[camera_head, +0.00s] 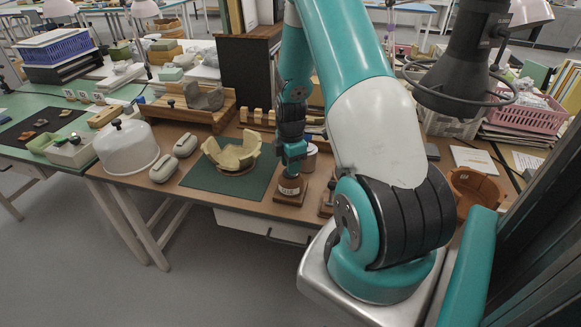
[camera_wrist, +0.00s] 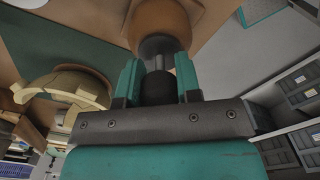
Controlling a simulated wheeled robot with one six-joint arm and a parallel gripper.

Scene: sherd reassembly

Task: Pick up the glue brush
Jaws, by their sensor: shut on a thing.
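The glue brush (camera_wrist: 158,48) shows in the wrist view as a dark handle between my two teal fingers; its bristles are hidden. My gripper (camera_wrist: 158,76) is shut on this handle. The brush stands in line with a brown glue jar (camera_wrist: 163,16) just beyond the fingertips. In the head view the jar (camera_head: 290,186) stands on a small wooden base on the table, and my gripper (camera_head: 293,155) points straight down above it. I cannot tell whether the brush's lower end is still inside the jar.
Left of the jar, a pale partly assembled bowl (camera_head: 236,156) stands on a dark green mat (camera_head: 212,181). A white dome (camera_head: 126,147) and two grey oval blocks (camera_head: 164,168) lie farther left. A metal can (camera_head: 309,158) is close on the right.

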